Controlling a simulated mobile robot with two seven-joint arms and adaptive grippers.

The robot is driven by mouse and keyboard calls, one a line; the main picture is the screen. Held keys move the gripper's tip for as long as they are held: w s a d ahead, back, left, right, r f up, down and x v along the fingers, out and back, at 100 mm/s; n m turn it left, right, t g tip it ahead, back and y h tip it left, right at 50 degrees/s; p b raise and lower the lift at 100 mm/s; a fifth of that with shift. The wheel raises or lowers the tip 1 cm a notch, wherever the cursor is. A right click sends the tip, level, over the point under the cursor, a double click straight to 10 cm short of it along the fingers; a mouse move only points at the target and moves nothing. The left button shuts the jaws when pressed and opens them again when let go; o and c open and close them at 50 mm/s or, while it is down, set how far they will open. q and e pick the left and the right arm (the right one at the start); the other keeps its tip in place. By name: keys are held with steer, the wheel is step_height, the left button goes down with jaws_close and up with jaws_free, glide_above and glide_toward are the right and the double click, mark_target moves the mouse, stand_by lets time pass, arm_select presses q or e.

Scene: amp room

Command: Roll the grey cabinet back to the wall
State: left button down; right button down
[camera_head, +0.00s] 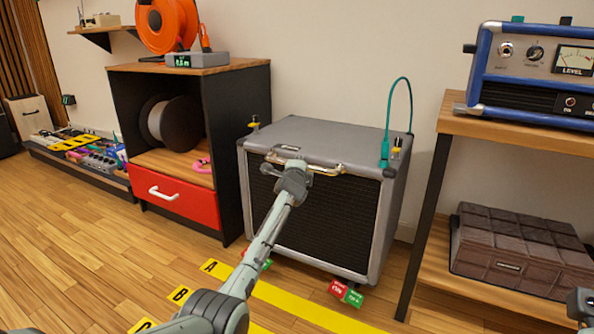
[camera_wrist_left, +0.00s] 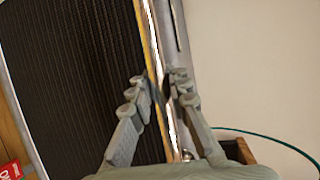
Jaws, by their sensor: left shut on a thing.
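The grey cabinet (camera_head: 345,138), with a black front grille, stands upright on the floor between a shelf unit and a wooden table. A brass bar handle (camera_head: 330,168) runs along its upper front edge. In the left wrist view, the fingers (camera_wrist_left: 160,88) close around the handle (camera_wrist_left: 152,45), beside the grille (camera_wrist_left: 75,80). The gap behind the cabinet is hard to judge. A small part of my right gripper (camera_head: 580,306) shows at the lower right edge; its fingers are not clear.
The shelf unit with a red drawer (camera_head: 178,198) stands close on the left. The wooden table (camera_head: 425,215) stands on the right, with a brown case (camera_head: 515,250) below. Yellow floor tape (camera_head: 300,305) lies in front. A green cable (camera_head: 400,85) rises from the cabinet top.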

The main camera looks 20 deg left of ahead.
arm_select(q)
steer(key=shift+w+d+r, duration=0.1)
steer(key=shift+d+r, duration=0.05)
steer(key=shift+d, duration=0.05)
steer(key=c, duration=1.6)
jaws_free()
steer(key=shift+o, duration=0.8)
steer(key=shift+a, duration=0.1)
steer(key=shift+s, duration=0.5)
steer(key=v, duration=1.1)
steer(key=shift+r, duration=0.15)
